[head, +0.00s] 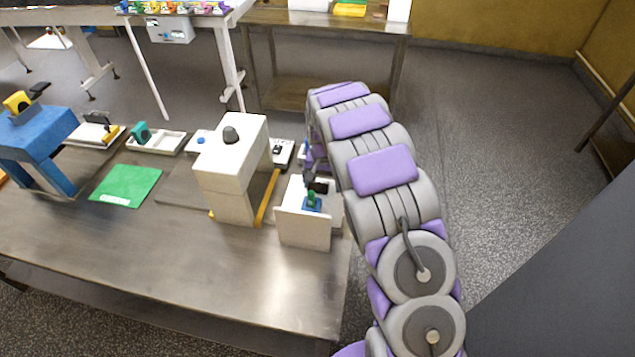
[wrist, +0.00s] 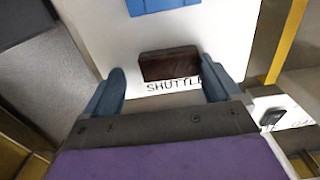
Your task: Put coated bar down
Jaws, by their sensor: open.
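The coated bar (wrist: 170,64) is a dark brown block. In the wrist view it lies on a white surface (wrist: 215,35) marked with letters reading "SHUTTLE". In the head view my arm reaches down behind a white box (head: 303,225) at the table's right end, and the bar is hidden there.
A blue block shows at the top of the wrist view (wrist: 160,4). A tall white block (head: 230,170) with yellow edging stands left of the white box. A green mat (head: 125,186) and a blue stand (head: 38,135) are further left. The table's front (head: 170,265) is clear.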

